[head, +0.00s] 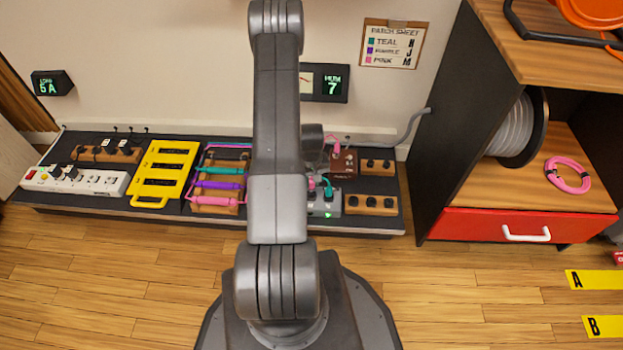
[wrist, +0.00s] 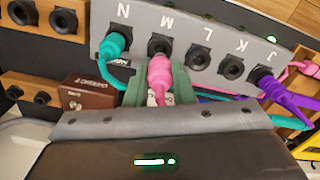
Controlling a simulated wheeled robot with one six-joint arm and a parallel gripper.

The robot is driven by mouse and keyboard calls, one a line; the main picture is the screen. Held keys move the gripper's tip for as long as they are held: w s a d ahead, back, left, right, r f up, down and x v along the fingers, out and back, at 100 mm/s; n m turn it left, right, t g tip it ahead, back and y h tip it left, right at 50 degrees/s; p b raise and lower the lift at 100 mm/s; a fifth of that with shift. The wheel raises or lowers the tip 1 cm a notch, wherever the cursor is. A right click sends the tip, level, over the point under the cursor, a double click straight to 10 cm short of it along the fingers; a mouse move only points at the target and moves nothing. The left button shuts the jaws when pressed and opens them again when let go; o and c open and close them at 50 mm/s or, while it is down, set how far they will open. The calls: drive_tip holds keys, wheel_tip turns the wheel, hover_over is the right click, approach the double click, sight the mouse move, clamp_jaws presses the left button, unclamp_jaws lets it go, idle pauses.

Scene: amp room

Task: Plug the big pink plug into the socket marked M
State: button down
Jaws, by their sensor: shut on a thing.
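The grey socket panel (wrist: 215,40) fills the top of the wrist view, with a row of sockets marked N, M, L, K and J. The pink plug (wrist: 160,78) is between the green fingers of my gripper (wrist: 158,92), which is shut on it. The plug's front end is at the socket marked M (wrist: 160,45); I cannot tell how deep it sits. A teal plug (wrist: 114,44) is in N and a purple plug (wrist: 275,88) is in J. In the head view my arm hides the gripper; the panel (head: 325,206) shows beside it.
A brown box (wrist: 88,93) lies left of my gripper in the wrist view. Sockets L and K are empty. Pink, purple and teal cables run at the right. The patch sheet (head: 393,44) on the wall lists pink with M. A red drawer (head: 480,226) stands right.

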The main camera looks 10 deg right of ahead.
drive_tip(key=shift+f+b, duration=1.05)
drive_tip(key=shift+f, duration=0.7)
drive_tip(key=c, duration=1.2)
unclamp_jaws()
drive_tip(key=shift+o, duration=0.2)
wheel_tip(320, 180, up, 14)
drive_tip(key=p, duration=0.4)
drive_tip(key=shift+f, duration=0.1)
drive_tip(key=shift+f, duration=0.15)
